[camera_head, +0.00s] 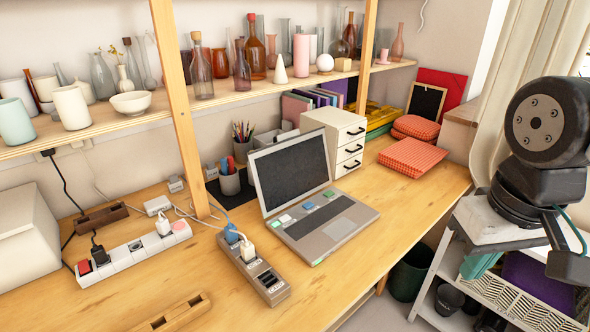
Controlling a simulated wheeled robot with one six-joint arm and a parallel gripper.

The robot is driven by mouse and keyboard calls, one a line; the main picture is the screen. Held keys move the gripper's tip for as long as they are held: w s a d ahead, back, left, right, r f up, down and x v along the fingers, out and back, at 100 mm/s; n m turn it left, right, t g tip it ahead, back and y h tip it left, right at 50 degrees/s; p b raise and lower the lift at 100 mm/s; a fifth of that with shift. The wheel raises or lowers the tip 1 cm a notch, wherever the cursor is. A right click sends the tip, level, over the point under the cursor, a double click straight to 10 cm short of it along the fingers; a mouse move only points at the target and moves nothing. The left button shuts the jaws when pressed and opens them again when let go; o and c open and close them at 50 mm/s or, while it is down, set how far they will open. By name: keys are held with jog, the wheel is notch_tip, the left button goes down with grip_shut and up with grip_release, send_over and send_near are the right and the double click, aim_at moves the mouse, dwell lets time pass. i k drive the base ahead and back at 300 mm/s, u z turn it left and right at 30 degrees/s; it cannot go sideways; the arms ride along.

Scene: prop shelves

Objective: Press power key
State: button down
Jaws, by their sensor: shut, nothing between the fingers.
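An open silver laptop (347,228) sits on the wooden desk, its dark screen (292,172) tilted back and facing the room. I cannot make out which key is the power key. A white power strip (125,255) with a red switch (84,267) lies at the left. My dark arm links show at the right edge, away from the laptop; my gripper is not in view.
A grey power strip (257,275) with plugs lies just left of the laptop. A white drawer unit (333,134) stands behind it. Red checkered cloths (409,157) lie at the back right. A shelf (120,115) with vases runs above. Bare desk (395,205) lies right of the laptop.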

aim_at(286, 218)
jog(key=z, duration=0.75)
jog(key=i, duration=0.35)
jog(key=u, duration=1.35)
